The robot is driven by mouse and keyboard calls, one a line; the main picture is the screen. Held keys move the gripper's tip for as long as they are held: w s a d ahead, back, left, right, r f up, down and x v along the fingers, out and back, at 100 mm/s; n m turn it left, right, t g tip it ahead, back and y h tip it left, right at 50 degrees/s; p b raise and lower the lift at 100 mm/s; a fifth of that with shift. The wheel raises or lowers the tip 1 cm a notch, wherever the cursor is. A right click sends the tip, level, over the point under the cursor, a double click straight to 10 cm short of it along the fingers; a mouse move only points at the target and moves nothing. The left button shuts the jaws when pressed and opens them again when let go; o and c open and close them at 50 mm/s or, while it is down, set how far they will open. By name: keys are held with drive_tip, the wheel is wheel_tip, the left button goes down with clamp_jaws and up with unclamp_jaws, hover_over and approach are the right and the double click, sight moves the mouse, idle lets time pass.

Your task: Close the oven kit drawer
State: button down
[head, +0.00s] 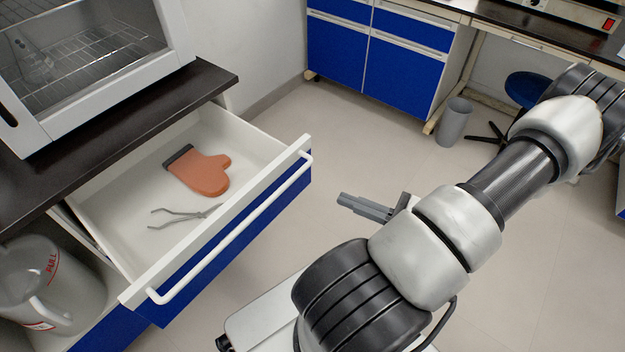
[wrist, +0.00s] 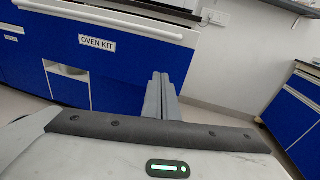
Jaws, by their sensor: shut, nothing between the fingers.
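The oven kit drawer (head: 213,249) is pulled out below the dark counter in the head view. It has a blue front and a long white bar handle (head: 235,236). An orange oven mitt (head: 203,175) and metal tongs (head: 184,215) lie inside it. In the wrist view, the drawer front (wrist: 130,58) bears an "OVEN KIT" label (wrist: 97,42). My gripper (head: 342,201) is shut and empty, to the right of the drawer front and apart from it in the head view. Its fingers also show in the wrist view (wrist: 161,80), near the drawer's right end.
A white oven (head: 168,30) stands on the dark counter (head: 140,108). A large jug (head: 55,285) sits left of the drawer. Blue cabinets (head: 395,80), a grey bin (head: 454,122) and a stool (head: 525,88) stand behind. Floor between drawer and cabinets is clear.

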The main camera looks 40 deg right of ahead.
drive_tip(key=w+a+f+m+t+h+b, duration=0.1)
drive_tip(key=w+a+f+m+h+b, duration=0.1)
drive_tip(key=w, duration=1)
drive_tip(key=shift+a+m+t+b, duration=0.3)
drive_tip(key=shift+a+b, duration=0.05)
drive_tip(key=shift+b, duration=0.25)
drive_tip(key=shift+w, duration=0.15)
